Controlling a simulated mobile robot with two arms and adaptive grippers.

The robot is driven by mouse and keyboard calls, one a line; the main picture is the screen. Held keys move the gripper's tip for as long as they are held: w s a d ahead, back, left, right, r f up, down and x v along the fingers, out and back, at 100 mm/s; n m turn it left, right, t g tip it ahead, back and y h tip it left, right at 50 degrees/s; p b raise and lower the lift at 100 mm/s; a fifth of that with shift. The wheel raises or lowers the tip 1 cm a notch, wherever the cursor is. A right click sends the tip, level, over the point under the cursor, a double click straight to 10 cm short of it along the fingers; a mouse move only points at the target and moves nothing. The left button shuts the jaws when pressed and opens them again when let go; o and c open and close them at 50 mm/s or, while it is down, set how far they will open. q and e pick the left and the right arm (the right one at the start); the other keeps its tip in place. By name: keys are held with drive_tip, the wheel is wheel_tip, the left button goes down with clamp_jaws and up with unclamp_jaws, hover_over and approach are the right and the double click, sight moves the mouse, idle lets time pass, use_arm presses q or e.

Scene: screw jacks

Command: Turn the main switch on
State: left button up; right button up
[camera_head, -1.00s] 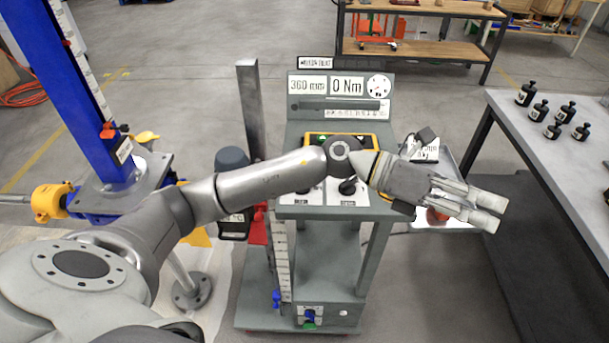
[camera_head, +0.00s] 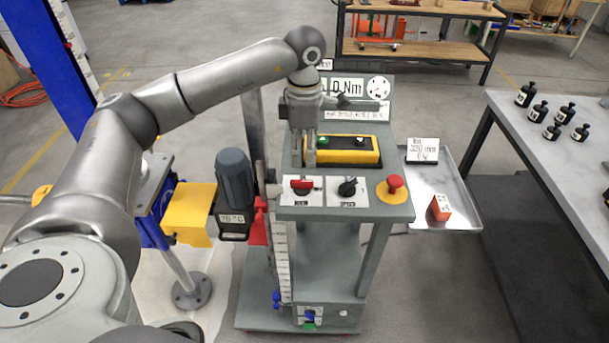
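The control panel (camera_head: 330,208) has a red rotary knob (camera_head: 302,185) on a white label at its left and a black rotary knob (camera_head: 348,186) beside it. A low box on the cart also carries a small blue switch (camera_head: 309,314) with green below it. I cannot tell from the labels which one is the main switch. My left gripper (camera_head: 304,162) points down just behind the red knob. Its two fingers stand apart with a narrow gap and hold nothing visible. Whether it touches the panel is unclear. My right gripper is out of view.
A yellow box (camera_head: 352,150) with a green button lies behind the knobs. A red emergency button (camera_head: 395,182) sits at the panel's right. A metal tray (camera_head: 455,200) holds an orange block (camera_head: 439,207). A grey motor (camera_head: 235,185) stands close left.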

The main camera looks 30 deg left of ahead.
sight(304, 181)
use_arm(q)
wheel_tip(304, 181, down, 9)
drive_tip(key=shift+r+p, duration=0.1)
drive_tip(key=shift+p, duration=1.05)
clamp_jaws()
